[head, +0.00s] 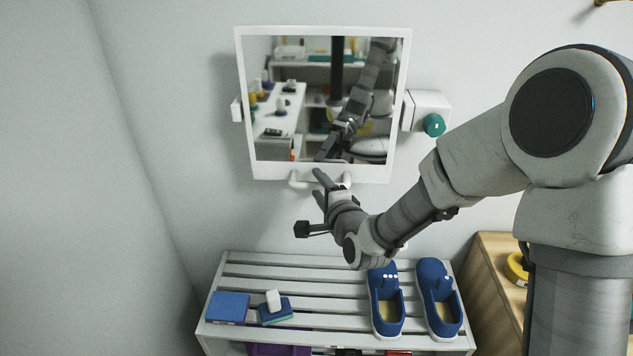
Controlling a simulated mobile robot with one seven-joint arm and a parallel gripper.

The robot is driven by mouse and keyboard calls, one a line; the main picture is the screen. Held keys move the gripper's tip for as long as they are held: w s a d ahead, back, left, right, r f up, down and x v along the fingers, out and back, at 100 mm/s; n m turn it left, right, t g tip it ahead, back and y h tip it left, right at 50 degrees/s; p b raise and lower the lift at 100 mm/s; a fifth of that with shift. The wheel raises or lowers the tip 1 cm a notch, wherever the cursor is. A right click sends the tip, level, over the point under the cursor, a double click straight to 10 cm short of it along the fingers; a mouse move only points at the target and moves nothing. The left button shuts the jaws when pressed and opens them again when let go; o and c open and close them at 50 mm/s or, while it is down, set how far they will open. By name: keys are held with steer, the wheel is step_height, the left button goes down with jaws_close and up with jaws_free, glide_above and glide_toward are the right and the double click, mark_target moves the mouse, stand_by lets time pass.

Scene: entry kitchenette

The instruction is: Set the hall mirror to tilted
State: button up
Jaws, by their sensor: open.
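The hall mirror (244,100) hangs on the wall in a white frame, between two white side brackets. A white bar handle (299,181) runs under its lower edge. A teal knob (433,125) sits on the right bracket (421,104). The frame looks nearly upright; its exact lean is hard to tell from here. My gripper (319,184) is open at the lower edge, with its fingers at the middle of the handle. The fingers hide part of the handle, and I cannot tell whether they touch it.
Below stands a white slatted shoe rack (335,290). It carries blue shoes (386,305), a blue box (228,307) and a brush-like blue item (275,310) with a white top. A wooden cabinet (490,262) stands at right. The wall left of the mirror is clear.

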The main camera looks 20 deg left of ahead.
stand_by(0.3)
jaws_close()
stand_by(1.3)
